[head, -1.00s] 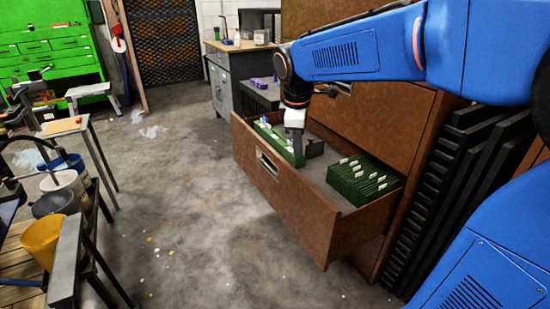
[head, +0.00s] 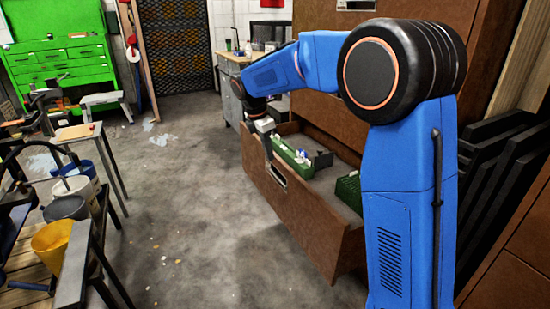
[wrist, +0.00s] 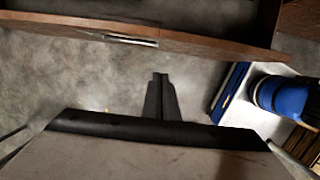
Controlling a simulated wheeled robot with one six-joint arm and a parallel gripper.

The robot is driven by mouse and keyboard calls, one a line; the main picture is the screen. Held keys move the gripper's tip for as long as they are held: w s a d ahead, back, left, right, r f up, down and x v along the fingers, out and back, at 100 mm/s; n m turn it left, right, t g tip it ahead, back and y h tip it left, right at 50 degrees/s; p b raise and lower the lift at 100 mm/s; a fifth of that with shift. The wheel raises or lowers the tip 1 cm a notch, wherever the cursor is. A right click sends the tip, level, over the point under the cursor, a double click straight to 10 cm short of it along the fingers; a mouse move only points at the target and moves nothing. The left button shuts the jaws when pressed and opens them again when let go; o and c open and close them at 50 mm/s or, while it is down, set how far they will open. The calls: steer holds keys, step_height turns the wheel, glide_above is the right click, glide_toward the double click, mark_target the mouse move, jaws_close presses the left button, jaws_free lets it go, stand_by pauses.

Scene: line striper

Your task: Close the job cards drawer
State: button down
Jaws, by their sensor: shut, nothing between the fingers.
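The job cards drawer (head: 315,225) is a brown wood drawer standing open, with a metal handle plate (head: 278,174) on its front. In the wrist view the drawer's front (wrist: 200,47) crosses the top of the picture, with the handle plate (wrist: 130,39) at left of middle. My gripper (head: 268,152) points down by the far part of the drawer front, on its outer side. In the wrist view my gripper (wrist: 160,76) is shut and empty over bare floor, with a visible gap to the drawer front. My arm hides part of the drawer's inside.
Green card files (head: 293,158) and more green files (head: 349,190) lie in the drawer. The brown cabinet (head: 330,117) stands behind it. The concrete floor (head: 200,220) before the drawer is clear. A yellow bucket (head: 52,246) and benches stand at left.

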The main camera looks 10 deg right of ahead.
mark_target(285, 168)
steer(key=shift+w+d+f, duration=0.25)
steer(key=shift+d+f, duration=0.75)
steer(key=shift+f, duration=0.4)
steer(key=shift+w+d+f, duration=0.25)
steer(key=shift+d+f, duration=0.7)
steer(key=shift+f, duration=0.45)
steer(key=shift+w+d+f, duration=0.25)
steer(key=shift+d+f, duration=0.75)
steer(key=shift+f, duration=0.4)
steer(key=shift+d, duration=0.2)
steer(key=w+d, duration=0.3)
steer(key=d, duration=1.1)
steer(key=w+d, duration=0.4)
steer(key=d, duration=0.9)
steer(key=shift+w+d, duration=0.25)
steer(key=shift+d, duration=0.1)
steer(key=shift+a, duration=0.1)
